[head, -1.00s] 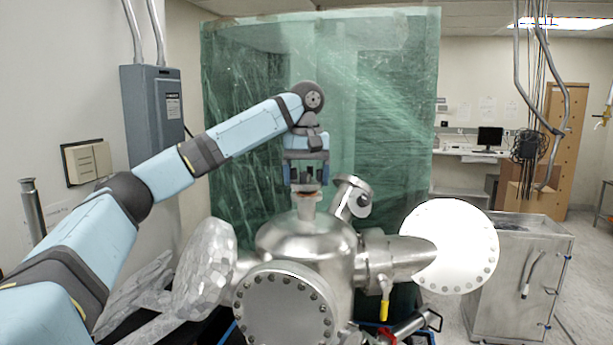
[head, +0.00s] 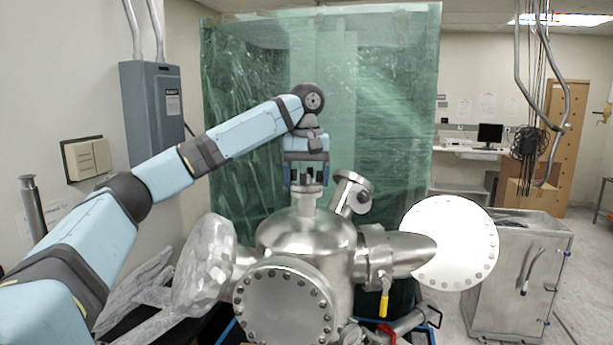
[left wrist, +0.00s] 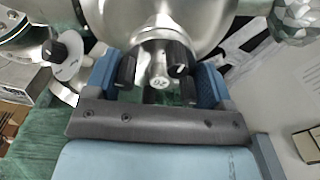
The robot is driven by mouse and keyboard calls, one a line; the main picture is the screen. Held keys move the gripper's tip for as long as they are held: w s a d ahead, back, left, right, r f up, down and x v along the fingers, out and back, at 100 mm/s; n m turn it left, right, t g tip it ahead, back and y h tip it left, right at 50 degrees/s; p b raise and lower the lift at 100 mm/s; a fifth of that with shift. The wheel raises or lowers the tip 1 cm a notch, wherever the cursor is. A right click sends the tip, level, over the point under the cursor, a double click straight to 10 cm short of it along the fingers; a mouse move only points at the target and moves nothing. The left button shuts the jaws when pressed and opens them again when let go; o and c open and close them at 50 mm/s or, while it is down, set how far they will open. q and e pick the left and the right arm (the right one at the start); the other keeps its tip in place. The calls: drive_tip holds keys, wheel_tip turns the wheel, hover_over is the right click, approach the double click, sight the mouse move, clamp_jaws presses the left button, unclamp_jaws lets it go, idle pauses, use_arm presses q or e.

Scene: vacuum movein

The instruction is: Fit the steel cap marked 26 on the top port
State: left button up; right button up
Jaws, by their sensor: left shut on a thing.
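The steel vacuum chamber (head: 305,236) stands in the middle of the head view. Its top port (head: 302,200) is a short upright neck on the dome. My left gripper (head: 305,183) points down right above that port and is shut on the steel cap. In the head view the fingers hide most of the cap. I cannot tell whether it touches the port. My right gripper is not in view.
An angled side port (head: 350,193) rises just right of the top port. A large white round flange (head: 450,243) sticks out to the right, and a foil-wrapped one (head: 205,265) to the left. A green plastic curtain (head: 395,130) hangs behind. A steel cabinet (head: 520,275) stands at the right.

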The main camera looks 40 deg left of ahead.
use_arm(q)
drive_tip(key=shift+r, duration=0.1)
drive_tip(key=o, duration=0.9)
drive_tip(key=shift+o, duration=0.2)
wheel_tip(320, 180, up, 14)
drive_tip(key=shift+s, duration=0.1)
idle(0.7)
